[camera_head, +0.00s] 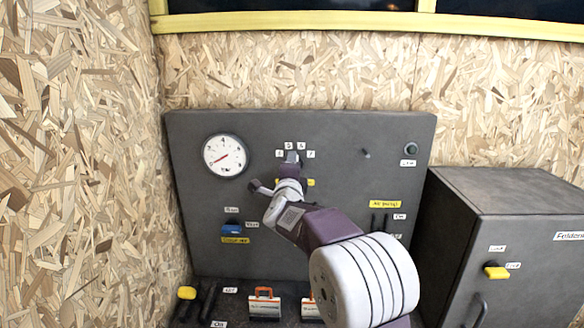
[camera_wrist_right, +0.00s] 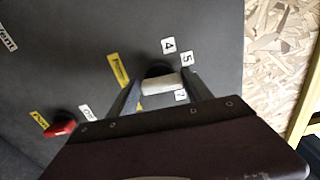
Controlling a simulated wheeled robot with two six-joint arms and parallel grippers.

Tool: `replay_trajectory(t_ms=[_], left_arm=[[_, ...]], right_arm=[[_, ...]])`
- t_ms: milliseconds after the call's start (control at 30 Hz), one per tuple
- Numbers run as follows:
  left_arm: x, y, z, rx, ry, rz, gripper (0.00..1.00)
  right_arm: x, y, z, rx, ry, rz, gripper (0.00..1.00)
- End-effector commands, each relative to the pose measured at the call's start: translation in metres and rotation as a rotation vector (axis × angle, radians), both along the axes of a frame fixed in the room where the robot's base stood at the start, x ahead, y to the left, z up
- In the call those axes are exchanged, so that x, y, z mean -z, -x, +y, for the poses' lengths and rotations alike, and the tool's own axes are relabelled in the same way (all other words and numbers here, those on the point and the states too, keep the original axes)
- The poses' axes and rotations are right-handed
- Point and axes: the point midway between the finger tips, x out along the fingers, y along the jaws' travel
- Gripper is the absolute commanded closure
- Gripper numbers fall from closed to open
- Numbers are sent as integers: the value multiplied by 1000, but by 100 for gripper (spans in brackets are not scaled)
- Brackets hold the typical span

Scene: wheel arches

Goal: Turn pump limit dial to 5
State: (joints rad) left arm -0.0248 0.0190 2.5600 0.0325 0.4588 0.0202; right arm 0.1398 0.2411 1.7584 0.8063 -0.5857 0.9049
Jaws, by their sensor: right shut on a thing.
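The pump limit dial shows in the right wrist view as a light grey handle (camera_wrist_right: 162,86) on a dark round base, set in the dark grey panel (camera_head: 340,135). Small white number labels stand around it; I read a 4 (camera_wrist_right: 168,46), a 5 (camera_wrist_right: 186,58) and a 7 (camera_wrist_right: 181,96). A yellow label (camera_wrist_right: 118,68) is beside it. My right gripper (camera_wrist_right: 163,88) is shut on the handle, one finger on each side. In the head view the right gripper (camera_head: 291,164) covers most of the dial below its number labels. Which number it points to cannot be told. My left gripper is out of view.
A round gauge (camera_head: 226,156) with a red needle is left of the dial. A blue switch (camera_head: 233,230) is below it. Orange-and-white switches (camera_head: 264,304) and a yellow-tipped lever (camera_head: 187,293) are at the bottom. A grey cabinet (camera_head: 505,215) stands at the right.

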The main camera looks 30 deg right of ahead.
Motion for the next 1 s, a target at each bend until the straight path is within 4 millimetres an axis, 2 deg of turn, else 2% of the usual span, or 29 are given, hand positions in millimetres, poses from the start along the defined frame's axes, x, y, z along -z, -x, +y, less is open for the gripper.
replay_trajectory(t_ms=[500,1000], left_arm=[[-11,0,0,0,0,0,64],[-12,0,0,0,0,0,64]], right_arm=[[5,-1,1,-3,281,179,82],[7,0,1,-3,338,216,82]])
